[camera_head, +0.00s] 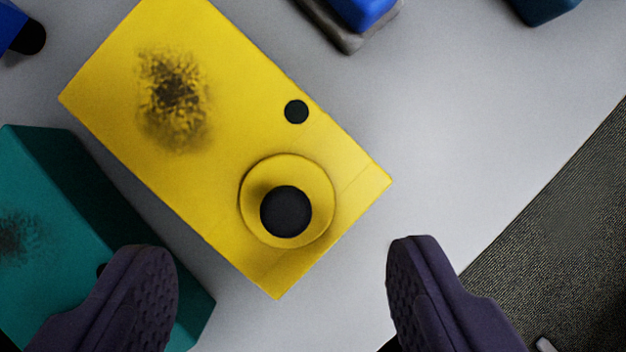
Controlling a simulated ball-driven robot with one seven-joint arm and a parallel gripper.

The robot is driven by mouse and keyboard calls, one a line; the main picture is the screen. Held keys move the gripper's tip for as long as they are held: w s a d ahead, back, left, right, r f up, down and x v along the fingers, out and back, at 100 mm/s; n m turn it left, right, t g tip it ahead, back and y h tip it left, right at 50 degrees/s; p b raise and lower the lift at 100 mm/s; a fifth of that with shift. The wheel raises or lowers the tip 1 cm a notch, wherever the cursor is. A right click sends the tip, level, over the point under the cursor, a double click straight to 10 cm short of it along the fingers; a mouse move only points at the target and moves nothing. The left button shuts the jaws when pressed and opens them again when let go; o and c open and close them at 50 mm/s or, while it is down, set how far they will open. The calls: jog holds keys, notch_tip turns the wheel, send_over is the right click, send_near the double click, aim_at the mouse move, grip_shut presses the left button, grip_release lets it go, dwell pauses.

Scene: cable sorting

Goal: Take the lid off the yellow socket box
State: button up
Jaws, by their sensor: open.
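The yellow socket box (216,185) lies tilted across the upper middle of the view, on a light grey surface. A dark smudge marks its top. Near its lower right end is a round raised yellow lid (257,181) with a black centre, and a small black hole sits above it. My gripper (275,265) is open, with one dark purple finger at the lower left and one at the lower right. The box's lower corner shows between the fingers in the picture. Nothing is held. I cannot tell how high the fingers are above the box.
A teal box (60,220) stands close along the left side of the yellow box, partly behind my left finger. Blue objects show at the top middle (362,10) and top left (10,25). The grey table (470,120) is clear to the right, up to its edge over dark textured floor (570,240).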

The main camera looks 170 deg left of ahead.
aim_at(286, 233)
jog(key=b+x, duration=0.1)
jog(key=x, duration=0.3)
jog(key=shift+f, duration=0.1)
jog(key=shift+s, duration=0.1)
jog(key=c, duration=1.1)
